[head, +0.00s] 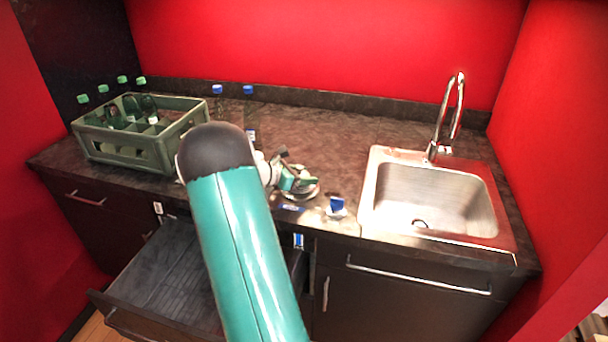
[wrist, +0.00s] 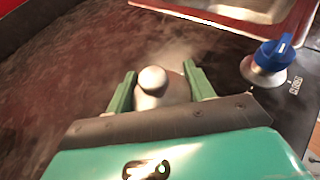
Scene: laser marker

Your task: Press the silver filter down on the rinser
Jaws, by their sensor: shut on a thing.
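My gripper (head: 298,182) is low over the counter, left of the sink. In the wrist view, its green fingers (wrist: 160,84) stand on either side of a silver-grey rounded piece with a ball-shaped top (wrist: 152,80), which I take as the silver filter, and are shut on it. In the head view, a shiny round silver disc (head: 303,195) shows under the gripper; I take it as the rinser. The fingers partly hide the filter, and I cannot tell whether it touches the rinser.
A blue-topped silver knob (head: 337,205) stands right of the gripper; it also shows in the wrist view (wrist: 268,62). The sink (head: 367,205) with its faucet (head: 450,115) is further right. A green bottle crate (head: 150,158) stands left. A drawer (head: 165,290) below is open.

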